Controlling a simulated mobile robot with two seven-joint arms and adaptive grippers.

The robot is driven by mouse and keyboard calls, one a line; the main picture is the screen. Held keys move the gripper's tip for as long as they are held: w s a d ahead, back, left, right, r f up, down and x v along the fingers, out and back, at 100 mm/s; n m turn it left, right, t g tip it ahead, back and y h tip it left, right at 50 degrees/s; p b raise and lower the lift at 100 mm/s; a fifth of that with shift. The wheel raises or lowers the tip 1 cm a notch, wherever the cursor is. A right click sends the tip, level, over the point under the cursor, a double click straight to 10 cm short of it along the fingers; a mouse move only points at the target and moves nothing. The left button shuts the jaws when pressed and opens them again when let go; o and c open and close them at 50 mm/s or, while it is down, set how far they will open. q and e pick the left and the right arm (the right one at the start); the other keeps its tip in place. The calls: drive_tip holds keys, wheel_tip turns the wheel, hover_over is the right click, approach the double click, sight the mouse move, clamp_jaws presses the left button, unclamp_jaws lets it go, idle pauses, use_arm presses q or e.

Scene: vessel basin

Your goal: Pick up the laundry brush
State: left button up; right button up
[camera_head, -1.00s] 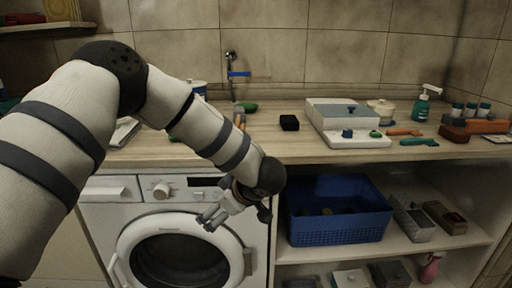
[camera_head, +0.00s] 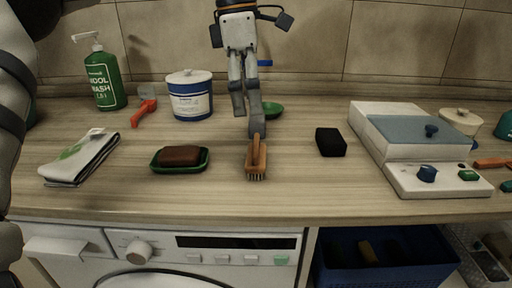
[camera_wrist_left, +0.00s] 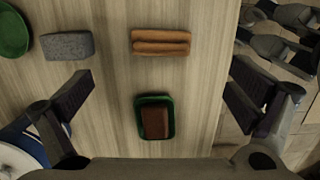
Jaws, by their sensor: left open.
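The laundry brush (camera_head: 256,160) has a wooden back and pale bristles and lies on the wooden counter, near the front middle. In the left wrist view the brush (camera_wrist_left: 160,42) shows as a brown double bar, in the upper middle between the lines of the two fingers. My left gripper (camera_head: 245,108) hangs down from above, behind and above the brush in the head view. In the left wrist view its fingers (camera_wrist_left: 160,92) are wide apart with nothing between them. It is apart from the brush. My right gripper is not in view.
A green dish with brown soap (camera_head: 180,157) lies left of the brush, and a black block (camera_head: 330,142) lies right. A grey block (camera_wrist_left: 67,46) and a green dish (camera_wrist_left: 12,30) are near. A blue-white tin (camera_head: 190,96) and green bottle (camera_head: 104,78) stand behind left.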

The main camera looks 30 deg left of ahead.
sight(255, 139)
use_arm(q)
drive_tip(key=f, duration=0.7)
drive_tip(key=d+f, duration=0.1)
drive_tip(key=f, duration=0.2)
drive_tip(key=shift+w+f, duration=0.25)
drive_tip(key=shift+f, duration=0.05)
drive_tip(key=c, duration=1.2)
